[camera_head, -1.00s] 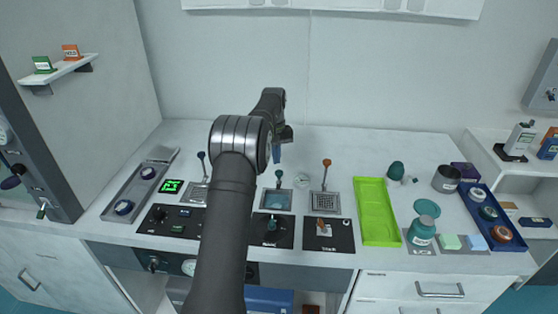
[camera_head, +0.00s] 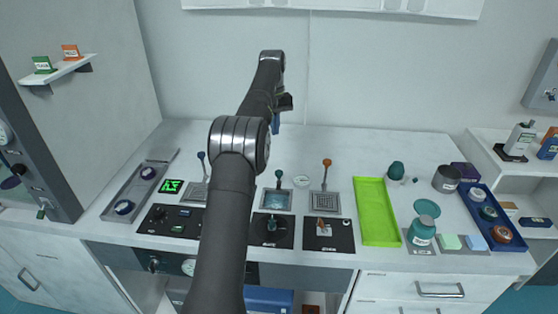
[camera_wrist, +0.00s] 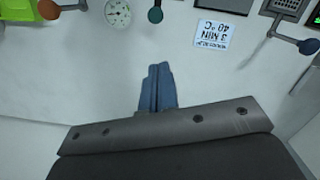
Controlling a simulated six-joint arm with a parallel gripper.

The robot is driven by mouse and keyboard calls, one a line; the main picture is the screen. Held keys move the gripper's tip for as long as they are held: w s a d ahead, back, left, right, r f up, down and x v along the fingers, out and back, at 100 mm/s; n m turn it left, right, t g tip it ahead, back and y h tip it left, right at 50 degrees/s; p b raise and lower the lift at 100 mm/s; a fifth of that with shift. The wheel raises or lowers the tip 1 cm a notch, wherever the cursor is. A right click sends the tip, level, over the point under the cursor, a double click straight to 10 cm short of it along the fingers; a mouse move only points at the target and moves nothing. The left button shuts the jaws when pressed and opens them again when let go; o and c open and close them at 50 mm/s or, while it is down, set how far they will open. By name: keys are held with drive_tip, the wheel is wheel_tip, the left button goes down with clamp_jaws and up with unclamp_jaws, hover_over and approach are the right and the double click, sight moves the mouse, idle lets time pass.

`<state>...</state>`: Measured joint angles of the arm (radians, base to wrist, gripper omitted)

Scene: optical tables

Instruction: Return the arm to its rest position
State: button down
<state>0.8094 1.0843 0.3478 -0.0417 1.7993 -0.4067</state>
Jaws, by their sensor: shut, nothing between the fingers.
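My gripper (camera_head: 275,124) is raised above the back of the white worktop (camera_head: 340,150), with its blue fingers pointing down. In the wrist view the two blue fingers (camera_wrist: 158,88) lie side by side and closed, with nothing between them. My dark arm reaches up through the middle of the head view and hides part of the bench. In the wrist view, bare white worktop lies beyond the fingertips.
Levers with a blue, a teal (camera_head: 279,174) and an orange knob (camera_head: 327,163) stand on the bench. A round gauge (camera_head: 302,181) is between the last two. A green tray (camera_head: 377,210), jars and a blue tray (camera_head: 496,215) are at right. The air around my gripper is clear.

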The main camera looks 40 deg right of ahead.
drive_tip(key=shift+r, duration=0.4)
drive_tip(key=shift+f, duration=0.15)
drive_tip(key=f, duration=0.7)
drive_tip(key=s+f, duration=0.1)
drive_tip(key=f, duration=0.3)
drive_tip(key=shift+a+f, duration=0.2)
drive_tip(key=shift+f, duration=0.15)
